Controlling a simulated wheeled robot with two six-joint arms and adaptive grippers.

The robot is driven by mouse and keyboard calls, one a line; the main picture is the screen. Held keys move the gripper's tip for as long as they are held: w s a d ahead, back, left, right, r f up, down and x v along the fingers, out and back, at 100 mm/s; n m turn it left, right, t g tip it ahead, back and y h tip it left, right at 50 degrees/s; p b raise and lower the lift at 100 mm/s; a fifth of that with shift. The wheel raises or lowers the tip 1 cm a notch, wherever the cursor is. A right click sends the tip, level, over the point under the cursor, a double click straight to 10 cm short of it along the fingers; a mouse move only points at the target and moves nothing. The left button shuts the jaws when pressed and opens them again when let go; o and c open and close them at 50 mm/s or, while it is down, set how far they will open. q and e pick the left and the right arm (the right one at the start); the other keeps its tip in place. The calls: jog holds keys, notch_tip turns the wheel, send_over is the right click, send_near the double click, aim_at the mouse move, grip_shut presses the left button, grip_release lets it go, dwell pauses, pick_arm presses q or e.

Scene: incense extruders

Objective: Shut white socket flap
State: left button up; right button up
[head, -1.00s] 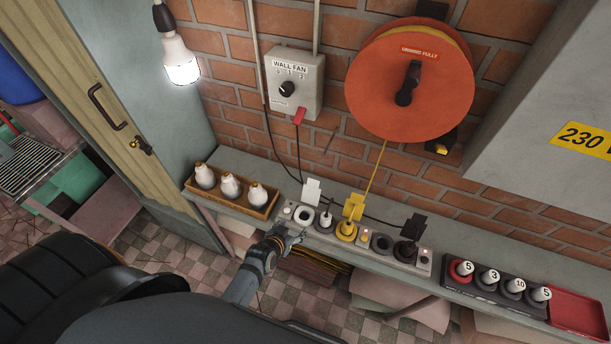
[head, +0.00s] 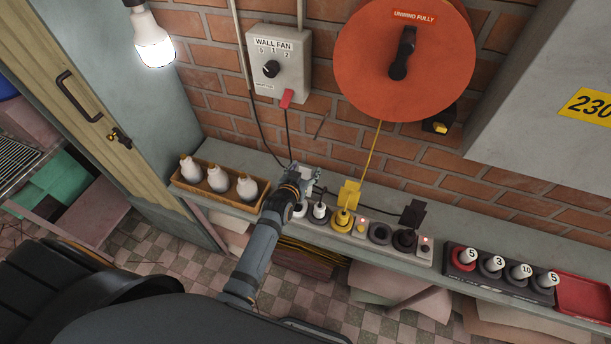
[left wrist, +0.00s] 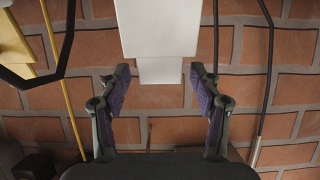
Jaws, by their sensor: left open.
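The white socket flap (left wrist: 158,28) stands raised in the left wrist view, with a narrower tab at its lower end. My left gripper (left wrist: 160,78) is open, its two fingertips apart on either side of that tab. I see no contact with the flap. In the head view my left gripper (head: 309,178) is at the left part of the socket strip and hides most of the white flap. The white socket (head: 300,210) below it is partly covered by my arm. My right gripper is not in view.
Right of the gripper stand the raised yellow flap (head: 349,193) and black flap (head: 413,212). A white plug (head: 320,211) and yellow plug (head: 342,219) sit in the strip. Cables hang in front of the brick wall.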

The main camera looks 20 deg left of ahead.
pick_arm(q)
jog(key=shift+w, duration=0.25)
grip_shut()
dwell(0.3)
